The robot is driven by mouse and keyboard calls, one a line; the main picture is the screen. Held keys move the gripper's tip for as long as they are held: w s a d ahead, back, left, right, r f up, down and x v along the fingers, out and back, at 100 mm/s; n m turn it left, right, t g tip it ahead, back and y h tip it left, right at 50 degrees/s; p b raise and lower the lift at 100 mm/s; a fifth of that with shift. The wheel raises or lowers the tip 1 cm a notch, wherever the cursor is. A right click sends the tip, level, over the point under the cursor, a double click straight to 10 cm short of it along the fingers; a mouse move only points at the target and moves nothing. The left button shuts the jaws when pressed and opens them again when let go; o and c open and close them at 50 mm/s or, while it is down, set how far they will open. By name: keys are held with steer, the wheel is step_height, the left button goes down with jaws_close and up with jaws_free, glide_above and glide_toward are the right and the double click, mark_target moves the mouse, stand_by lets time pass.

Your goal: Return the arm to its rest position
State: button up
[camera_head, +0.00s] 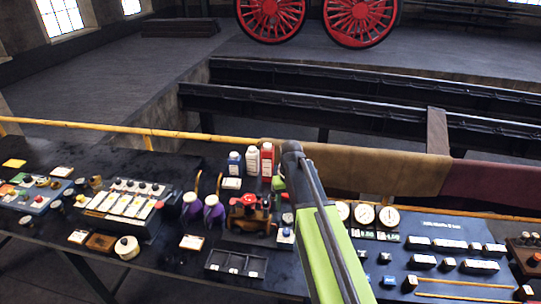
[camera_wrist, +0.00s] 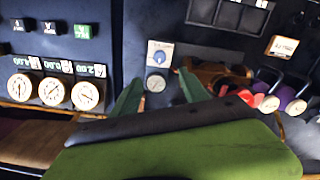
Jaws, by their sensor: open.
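My arm (camera_head: 325,240) rises from the bottom of the head view, a green link with a dark bar, its dark top joint above the bench. My gripper (camera_wrist: 160,74) shows in the wrist view as two green fingers spread apart with nothing between them. In the head view only a bit of green shows beside the dark joint, and the fingertips are hard to make out. The fingers point down over the dark bench near a small panel with a blue knob (camera_wrist: 158,56). I cannot tell the exact height above the bench.
White gauges (camera_head: 364,214) stand right of my arm, beside a blue panel (camera_head: 450,262). A yellow rail (camera_head: 120,131) runs along the back.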

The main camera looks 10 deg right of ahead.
steer(key=s+f+b, duration=1)
steer(key=s+f, duration=0.2)
steer(key=s, duration=0.2)
steer(key=shift+s+a+f+m, duration=0.2)
steer(key=shift+a+f+m, duration=0.1)
steer(key=shift+f, duration=0.1)
